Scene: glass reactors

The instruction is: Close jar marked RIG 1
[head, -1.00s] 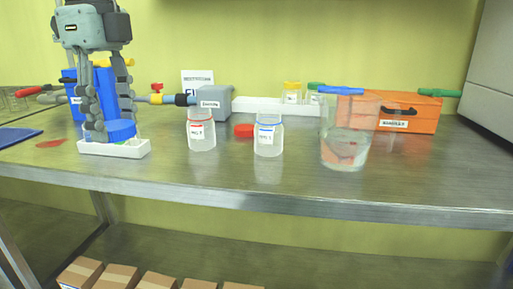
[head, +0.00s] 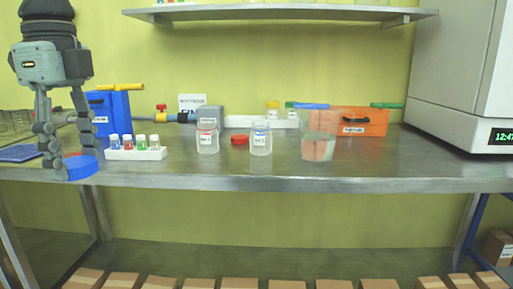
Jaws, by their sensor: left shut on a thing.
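My left gripper (head: 69,155) is at the far left, fingers down, shut on a blue lid (head: 83,168) near the front edge of the bench. Two open clear jars stand upright mid-bench. One jar (head: 207,141) has a red ring at its neck and the other jar (head: 260,139) a blue ring. Both have white labels, too small to read surely. A red lid (head: 239,140) lies between and slightly behind them. The gripper and blue lid are well left of both jars. My right gripper is not in view.
A white rack of small vials (head: 136,154) stands between the gripper and the jars. A clear beaker (head: 318,149) stands right of the jars, before an orange box (head: 362,122). A blue box (head: 108,110) is behind the gripper. The right bench front is clear.

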